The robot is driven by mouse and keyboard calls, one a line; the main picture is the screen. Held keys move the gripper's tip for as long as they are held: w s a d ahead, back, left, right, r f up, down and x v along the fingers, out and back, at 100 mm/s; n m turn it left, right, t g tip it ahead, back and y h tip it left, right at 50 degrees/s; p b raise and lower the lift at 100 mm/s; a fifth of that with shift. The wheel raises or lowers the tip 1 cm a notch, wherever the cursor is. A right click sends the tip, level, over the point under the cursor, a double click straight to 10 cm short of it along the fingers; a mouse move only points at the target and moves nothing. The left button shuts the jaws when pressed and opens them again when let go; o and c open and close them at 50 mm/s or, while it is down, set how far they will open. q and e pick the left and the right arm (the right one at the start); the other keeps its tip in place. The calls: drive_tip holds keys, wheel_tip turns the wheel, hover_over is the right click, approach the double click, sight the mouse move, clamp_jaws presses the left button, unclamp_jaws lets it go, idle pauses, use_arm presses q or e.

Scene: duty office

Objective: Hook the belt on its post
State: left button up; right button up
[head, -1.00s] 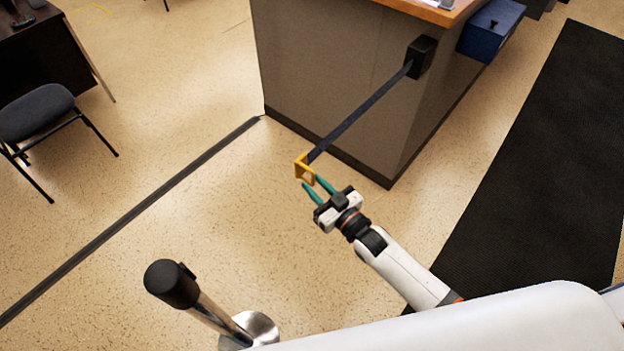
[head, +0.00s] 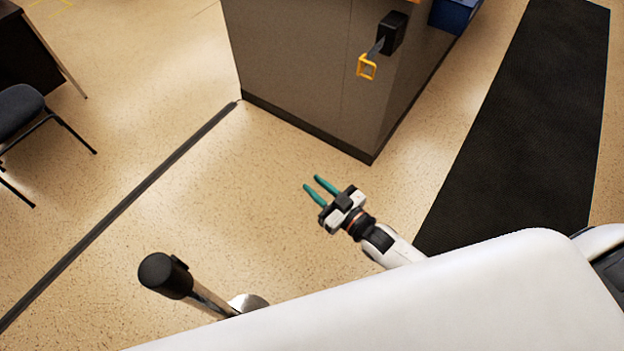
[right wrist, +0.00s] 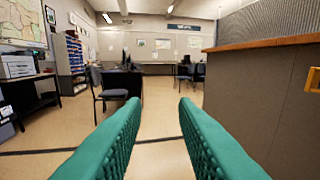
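The belt's yellow end clip (head: 367,67) hangs close to the black belt housing (head: 391,33) on the counter's side, with only a short piece of dark belt (head: 376,48) showing. The clip also shows at the right edge of the right wrist view (right wrist: 313,80). My right gripper (head: 314,188) is open and empty above the floor, well apart from the clip. Its green fingers stand apart with nothing between them in the right wrist view (right wrist: 160,120). The post (head: 166,275) with a black top stands at the lower left, its base partly hidden by my body. My left gripper is not in view.
The grey counter (head: 300,70) stands at the top middle. A black mat (head: 520,130) lies on the right. A dark strip (head: 120,205) crosses the floor on the left. A chair (head: 20,115) stands at the left edge. Floor between post and counter is clear.

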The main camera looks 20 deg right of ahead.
drive_tip(key=shift+p+v, duration=0.6)
drive_tip(key=shift+v, duration=1.65)
